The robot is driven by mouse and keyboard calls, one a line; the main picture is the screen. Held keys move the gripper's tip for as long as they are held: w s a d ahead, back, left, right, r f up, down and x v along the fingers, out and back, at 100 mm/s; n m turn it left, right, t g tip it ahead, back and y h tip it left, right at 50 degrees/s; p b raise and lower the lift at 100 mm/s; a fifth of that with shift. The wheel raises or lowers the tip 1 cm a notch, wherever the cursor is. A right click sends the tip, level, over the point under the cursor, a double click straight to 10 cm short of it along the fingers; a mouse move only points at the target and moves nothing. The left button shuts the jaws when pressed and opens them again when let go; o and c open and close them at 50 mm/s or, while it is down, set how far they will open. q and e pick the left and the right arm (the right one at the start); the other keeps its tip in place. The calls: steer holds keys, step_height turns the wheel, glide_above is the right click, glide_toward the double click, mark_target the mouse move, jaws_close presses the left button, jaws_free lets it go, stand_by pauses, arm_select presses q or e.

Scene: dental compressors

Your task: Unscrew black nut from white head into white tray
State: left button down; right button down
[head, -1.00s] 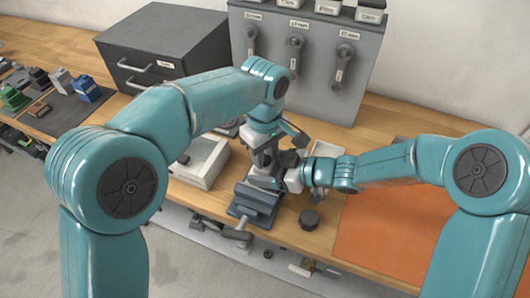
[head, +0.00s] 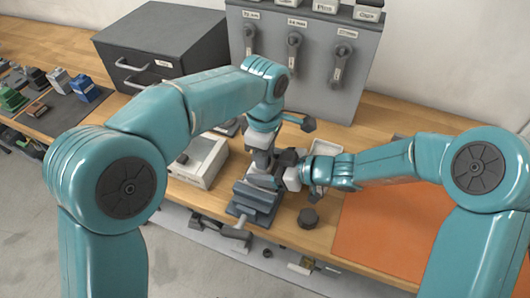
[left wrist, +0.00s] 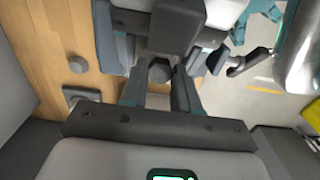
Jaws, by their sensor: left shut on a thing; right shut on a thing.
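My left gripper (head: 262,160) points down over the blue vise (head: 255,198). In the left wrist view its two fingers (left wrist: 160,88) are closed around a small dark hexagonal nut (left wrist: 159,71). My right gripper (head: 284,170) reaches in from the right, low beside the left one, and is closed on a part that looks to be the white head, mostly hidden by the grippers. A white tray (head: 192,178) stands on the bench left of the vise, with a small dark item in it.
A round dark puck (head: 308,218) lies right of the vise, by an orange mat (head: 385,230). A smaller pale tray (head: 327,150) is behind my right gripper. A grey cabinet (head: 160,50) and a grey panel with levers (head: 300,60) stand at the back.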

arm_select(q)
steer(key=shift+r, duration=0.15)
arm_select(e)
steer(key=shift+s+f, duration=0.15)
steer(key=shift+f, duration=0.05)
arm_select(q)
steer(key=shift+r, duration=0.9)
steer(key=shift+r, duration=2)
arm_select(e)
jaws_free()
